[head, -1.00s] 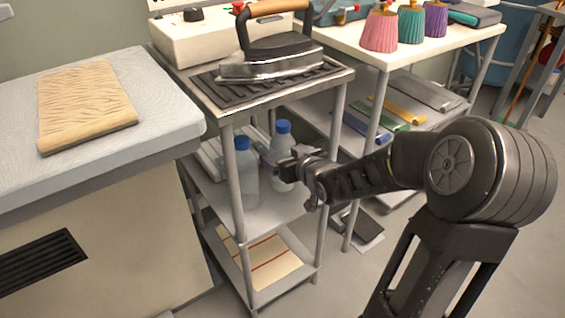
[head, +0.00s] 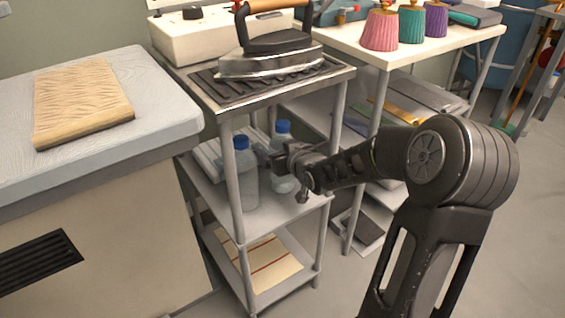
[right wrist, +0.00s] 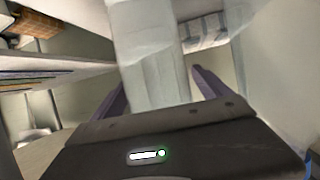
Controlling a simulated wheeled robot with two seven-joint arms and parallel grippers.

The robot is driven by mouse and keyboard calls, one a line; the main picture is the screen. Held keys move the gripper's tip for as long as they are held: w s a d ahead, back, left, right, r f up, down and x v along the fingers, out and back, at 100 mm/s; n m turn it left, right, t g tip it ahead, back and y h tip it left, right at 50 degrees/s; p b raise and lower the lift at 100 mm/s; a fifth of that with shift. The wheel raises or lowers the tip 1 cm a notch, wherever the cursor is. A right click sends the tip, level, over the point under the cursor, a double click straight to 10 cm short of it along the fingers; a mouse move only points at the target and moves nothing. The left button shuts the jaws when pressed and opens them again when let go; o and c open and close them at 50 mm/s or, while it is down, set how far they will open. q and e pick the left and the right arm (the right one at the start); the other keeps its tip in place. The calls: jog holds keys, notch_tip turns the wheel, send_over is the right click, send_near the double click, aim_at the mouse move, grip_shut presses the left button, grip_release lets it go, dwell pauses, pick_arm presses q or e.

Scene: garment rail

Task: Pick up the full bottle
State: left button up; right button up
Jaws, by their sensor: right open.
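Two clear bottles with blue caps stand upright on the middle shelf (head: 268,212) of the cart: a left bottle (head: 245,185) and a right bottle (head: 283,140). I cannot tell from their fill which one is full. My right gripper (head: 277,160) reaches in from the right at the right bottle and hides part of its body. In the right wrist view, the open fingers (right wrist: 160,88) stand on either side of a pale, clear bottle body (right wrist: 155,65). Contact with the fingers is not clear. My left gripper is out of view.
An iron (head: 268,58) rests on the cart's top, above the bottles. Grey posts (head: 234,185) frame the shelf. Folded cloth (head: 210,158) lies behind the bottles. A padded ironing table (head: 170,115) is at left, and a table with thread cones (head: 380,30) is at right.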

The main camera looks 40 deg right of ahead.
jog(key=shift+c, duration=0.5)
grip_shut()
jog(key=shift+r, duration=0.1)
dwell(0.8)
